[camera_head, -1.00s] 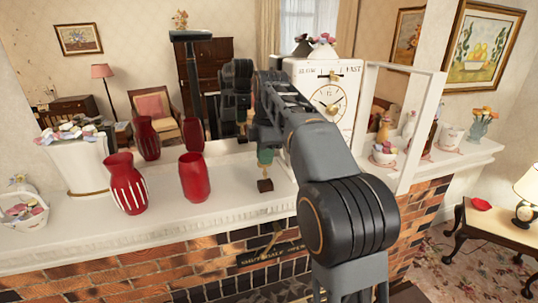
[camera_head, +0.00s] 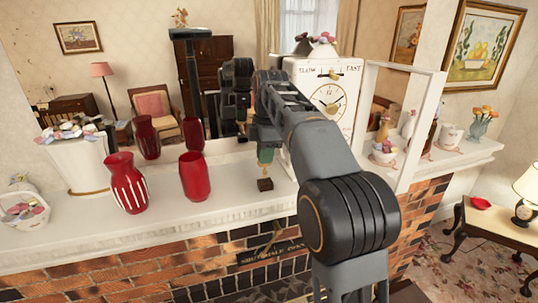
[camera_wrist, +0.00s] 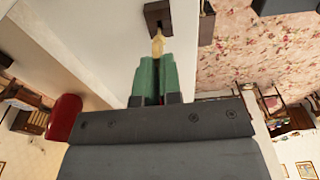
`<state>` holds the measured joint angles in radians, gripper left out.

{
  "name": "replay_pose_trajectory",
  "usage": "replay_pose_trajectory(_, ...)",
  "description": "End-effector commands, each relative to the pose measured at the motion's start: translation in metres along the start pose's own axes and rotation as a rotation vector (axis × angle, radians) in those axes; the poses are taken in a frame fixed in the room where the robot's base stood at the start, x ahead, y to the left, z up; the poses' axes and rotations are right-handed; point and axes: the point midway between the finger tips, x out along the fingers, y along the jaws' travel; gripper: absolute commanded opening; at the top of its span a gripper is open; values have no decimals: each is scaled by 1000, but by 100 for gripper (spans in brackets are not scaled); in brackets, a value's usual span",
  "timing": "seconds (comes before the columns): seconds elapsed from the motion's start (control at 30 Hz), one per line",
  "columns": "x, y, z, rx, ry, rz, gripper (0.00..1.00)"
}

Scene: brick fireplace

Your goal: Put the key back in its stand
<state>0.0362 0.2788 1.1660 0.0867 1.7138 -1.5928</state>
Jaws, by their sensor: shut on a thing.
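The key (camera_wrist: 157,44), pale gold, is between the green fingertips of my gripper (camera_wrist: 153,78) in the wrist view, and its tip points at the stand. The gripper (camera_head: 265,153) also shows in the head view, fingers down over the mantel. The stand (camera_wrist: 157,10) is a small dark brown wooden block at the top of the wrist view, just beyond the key. In the head view the stand (camera_head: 265,184) sits on the mantel near its front edge, right below the fingertips. I cannot tell whether the key is in the stand or just above it.
A red vase (camera_head: 194,178) and a red-and-white striped vase (camera_head: 128,184) stand to the left on the mantel (camera_head: 225,203). A white clock (camera_head: 340,90) stands behind and to the right of my gripper. A white frame (camera_head: 431,110) rises farther right.

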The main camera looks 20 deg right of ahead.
Motion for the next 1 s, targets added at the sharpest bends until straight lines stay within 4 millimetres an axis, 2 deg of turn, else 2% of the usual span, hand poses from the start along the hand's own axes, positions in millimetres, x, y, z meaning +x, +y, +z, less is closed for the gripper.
replay_pose_trajectory(1.0,18,0,2,0,0,1,0)
